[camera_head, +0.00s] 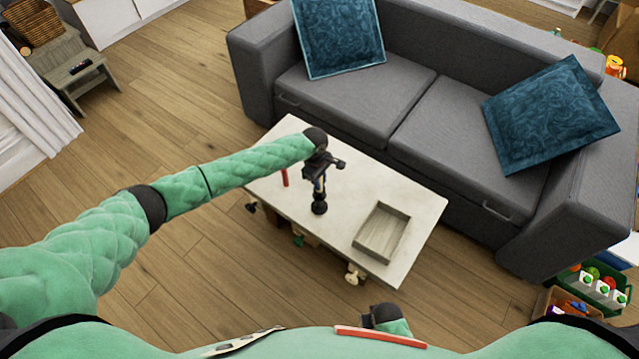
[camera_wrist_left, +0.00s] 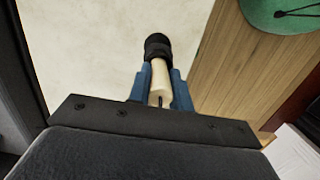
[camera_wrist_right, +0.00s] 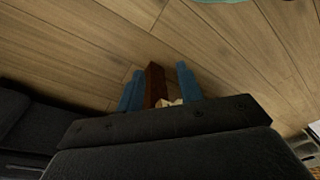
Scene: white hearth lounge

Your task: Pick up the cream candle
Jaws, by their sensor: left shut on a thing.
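The cream candle (camera_wrist_left: 160,82) shows in the left wrist view between the blue fingers of my left gripper (camera_wrist_left: 158,92), with its dark wick end toward the camera. Its far end sits in a black holder (camera_wrist_left: 157,45). In the head view, my left gripper (camera_head: 319,188) points down over the white table, shut on the candle. The black holder (camera_head: 319,208) shows just below the fingers; I cannot tell whether it touches the tabletop. My right gripper (camera_wrist_right: 160,88) has its fingers apart; a red-brown thing and a cream thing show between them, contact unclear.
The white table (camera_head: 415,205) carries a red candle (camera_head: 285,177) left of my left gripper and an empty grey wooden tray (camera_head: 382,232) at the right. A grey sofa (camera_head: 365,105) stands close behind the table. Wooden floor (camera_head: 190,265) is open at the left.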

